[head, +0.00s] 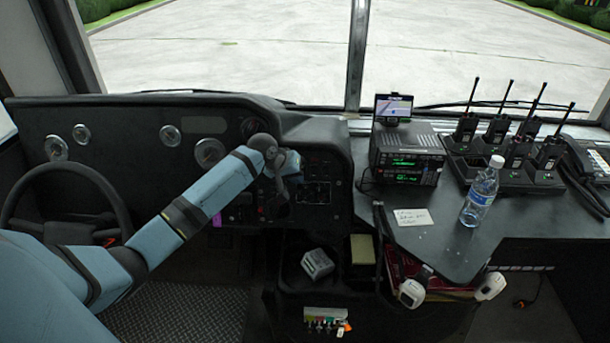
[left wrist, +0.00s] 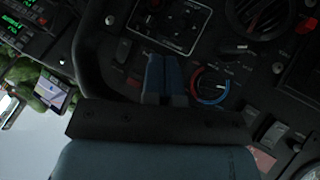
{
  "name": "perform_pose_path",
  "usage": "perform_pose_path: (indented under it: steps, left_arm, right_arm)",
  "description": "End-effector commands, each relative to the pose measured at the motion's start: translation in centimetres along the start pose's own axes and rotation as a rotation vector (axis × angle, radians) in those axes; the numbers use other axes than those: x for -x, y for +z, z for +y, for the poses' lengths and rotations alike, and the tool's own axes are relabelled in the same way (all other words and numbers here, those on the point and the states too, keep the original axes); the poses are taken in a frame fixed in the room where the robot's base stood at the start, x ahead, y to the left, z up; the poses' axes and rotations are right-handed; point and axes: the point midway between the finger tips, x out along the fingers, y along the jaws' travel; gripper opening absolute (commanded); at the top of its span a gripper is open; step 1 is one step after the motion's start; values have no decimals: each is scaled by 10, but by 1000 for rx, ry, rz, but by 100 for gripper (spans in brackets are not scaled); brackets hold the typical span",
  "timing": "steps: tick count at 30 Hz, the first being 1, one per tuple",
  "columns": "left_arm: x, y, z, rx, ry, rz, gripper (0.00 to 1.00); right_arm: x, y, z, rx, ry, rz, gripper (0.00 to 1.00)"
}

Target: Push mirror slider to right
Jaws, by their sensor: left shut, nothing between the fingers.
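The dashboard control panel (head: 318,180) is in the middle of the head view, and its dark switches are too small to read there. In the left wrist view a square mirror-control plate (left wrist: 172,24) with a light outline is at the top. A dark lever-like control (left wrist: 238,48) sits right of it. I cannot tell for certain which piece is the mirror slider. My left gripper (head: 281,200) is in front of the panel's left part. In the left wrist view its fingers (left wrist: 165,75) are together, empty, below the plate and left of a dial. Whether they touch the panel is unclear.
The red-and-blue ringed dial (left wrist: 210,85) is close beside my fingers. The steering wheel (head: 70,190) is at left. A radio (head: 407,155), a water bottle (head: 481,192) and several walkie-talkies (head: 515,150) stand on the right counter. A grey box (head: 317,263) lies below the panel.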

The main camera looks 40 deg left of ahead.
Motion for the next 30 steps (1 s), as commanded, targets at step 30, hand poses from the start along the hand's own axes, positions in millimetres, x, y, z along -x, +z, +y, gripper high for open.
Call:
perform_pose_path:
  steps: [30]
  left_arm:
    - [-75,-1,12,-2,2,1,0]
  right_arm:
    - [3,-5,-2,7,-3,9,43]
